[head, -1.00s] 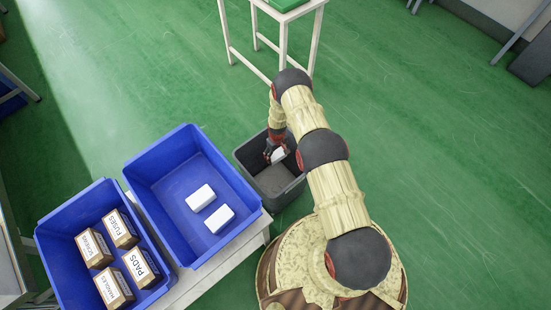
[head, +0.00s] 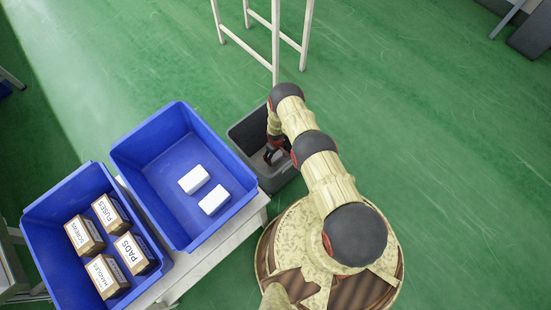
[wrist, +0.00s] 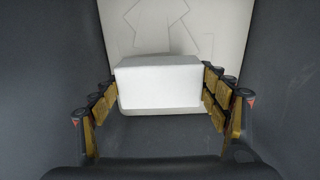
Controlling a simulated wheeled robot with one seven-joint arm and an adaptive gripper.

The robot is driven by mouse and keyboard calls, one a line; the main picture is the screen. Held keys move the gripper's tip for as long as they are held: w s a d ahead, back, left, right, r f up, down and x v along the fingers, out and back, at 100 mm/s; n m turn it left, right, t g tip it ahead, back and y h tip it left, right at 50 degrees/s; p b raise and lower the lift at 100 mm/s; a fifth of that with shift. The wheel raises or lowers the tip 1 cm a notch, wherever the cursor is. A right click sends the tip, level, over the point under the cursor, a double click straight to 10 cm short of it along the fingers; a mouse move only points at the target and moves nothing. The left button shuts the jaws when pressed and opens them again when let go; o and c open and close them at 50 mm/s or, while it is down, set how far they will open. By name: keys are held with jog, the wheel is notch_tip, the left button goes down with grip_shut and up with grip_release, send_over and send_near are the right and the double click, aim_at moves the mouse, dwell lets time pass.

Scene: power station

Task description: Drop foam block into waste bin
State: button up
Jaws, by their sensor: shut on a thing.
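A white foam block (wrist: 158,82) sits between the fingers of my gripper (wrist: 160,92), which touch it on both sides in the wrist view. In the head view my gripper (head: 273,152) reaches down into the grey waste bin (head: 249,123), and the block it holds cannot be made out there. The dark bin walls (wrist: 45,60) rise on both sides of the gripper in the wrist view. Two more white blocks (head: 194,180) (head: 214,200) lie in the blue bin (head: 150,140) to the left.
A second blue bin (head: 50,195) holds boxes labelled FUSES, SCREWS, PADS and HANDLES. Both blue bins stand on a white table (head: 225,238) beside the waste bin. A white-legged stand (head: 275,45) is behind. Green floor to the right is clear.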

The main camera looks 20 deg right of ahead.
aim_at(276, 158)
jog(key=shift+f+b, duration=0.8)
jog(key=shift+f, duration=1.1)
jog(key=shift+s+f, duration=0.1)
jog(key=shift+f, duration=0.5)
jog(key=o, duration=0.8)
notch_tip(276, 158, up, 13)
jog(key=p, duration=0.5)
jog(key=shift+r, duration=0.1)
